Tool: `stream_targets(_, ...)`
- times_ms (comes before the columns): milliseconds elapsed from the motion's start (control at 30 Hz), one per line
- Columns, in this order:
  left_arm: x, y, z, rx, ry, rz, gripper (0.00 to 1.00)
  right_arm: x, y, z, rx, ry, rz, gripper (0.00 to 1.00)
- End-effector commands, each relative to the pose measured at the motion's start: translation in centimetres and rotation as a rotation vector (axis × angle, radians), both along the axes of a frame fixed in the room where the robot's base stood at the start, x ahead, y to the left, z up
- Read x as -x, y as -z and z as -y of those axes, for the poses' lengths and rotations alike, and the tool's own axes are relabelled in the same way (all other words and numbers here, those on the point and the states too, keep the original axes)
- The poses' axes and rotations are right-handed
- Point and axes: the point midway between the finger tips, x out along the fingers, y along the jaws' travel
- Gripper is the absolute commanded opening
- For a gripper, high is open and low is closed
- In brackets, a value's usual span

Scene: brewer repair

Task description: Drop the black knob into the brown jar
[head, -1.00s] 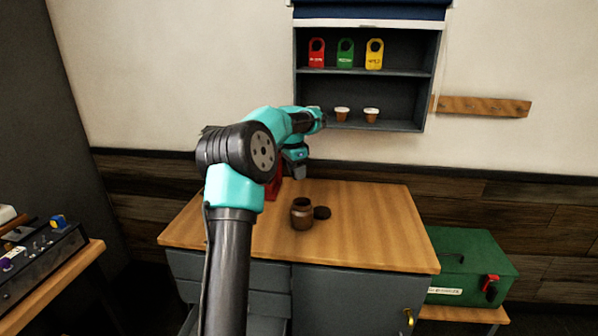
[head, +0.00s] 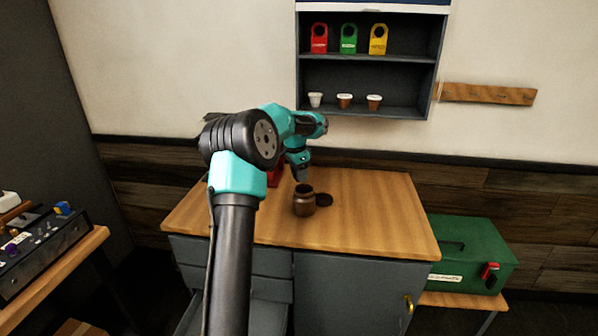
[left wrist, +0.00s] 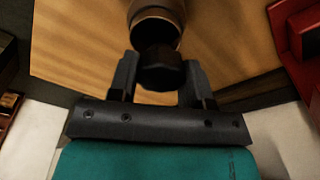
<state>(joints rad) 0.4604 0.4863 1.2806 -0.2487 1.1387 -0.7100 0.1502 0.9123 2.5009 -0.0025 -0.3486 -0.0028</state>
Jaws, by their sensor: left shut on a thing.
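The brown jar (head: 304,201) stands open on the wooden cabinet top in the head view. My left gripper (head: 300,177) is just above and behind the jar, pointing down. In the left wrist view, the left gripper (left wrist: 160,78) is shut on the black knob (left wrist: 160,69), held between its two fingers. The jar's open mouth (left wrist: 157,28) shows just beyond the knob, which overlaps the near rim in that view. My right gripper is not in view.
A red object (head: 274,176) stands behind my left arm, partly hidden; red also shows at the right of the wrist view. The cabinet top (head: 375,215) is clear to the right. A wall shelf (head: 367,72) with tags and cups hangs behind. A green toolbox (head: 470,252) stands lower right.

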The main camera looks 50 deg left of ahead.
Motion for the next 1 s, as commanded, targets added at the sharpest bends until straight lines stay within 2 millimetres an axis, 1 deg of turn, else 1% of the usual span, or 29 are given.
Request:
stream_targets(33, 0.0, 0.0, 0.0, 0.000, 0.000, 0.000, 0.22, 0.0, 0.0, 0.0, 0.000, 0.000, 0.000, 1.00)
stream_targets(67, 0.0, 0.0, 0.0, 0.000, 0.000, 0.000, 0.47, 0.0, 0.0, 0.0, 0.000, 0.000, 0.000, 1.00)
stream_targets(300, 0.0, 0.0, 0.0, 0.000, 0.000, 0.000, 0.70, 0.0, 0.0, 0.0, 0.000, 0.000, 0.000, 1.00)
stream_targets(367, 0.0, 0.0, 0.0, 0.000, 0.000, 0.000, 0.75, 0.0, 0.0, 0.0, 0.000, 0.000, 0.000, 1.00)
stream_targets(600, 0.0, -0.1, 0.0, 0.000, 0.000, 0.000, 0.75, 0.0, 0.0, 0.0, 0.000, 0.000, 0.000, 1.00)
stream_targets(733, 0.0, -0.6, 0.0, -0.001, 0.000, 0.001, 0.75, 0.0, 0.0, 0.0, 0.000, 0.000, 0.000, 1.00)
stream_targets(867, 0.2, -1.9, -0.1, -0.001, 0.000, 0.003, 0.75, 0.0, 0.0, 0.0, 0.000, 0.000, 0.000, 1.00)
stream_targets(1000, 0.4, -4.2, -0.2, -0.002, -0.001, 0.004, 0.75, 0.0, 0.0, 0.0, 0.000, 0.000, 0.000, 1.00)
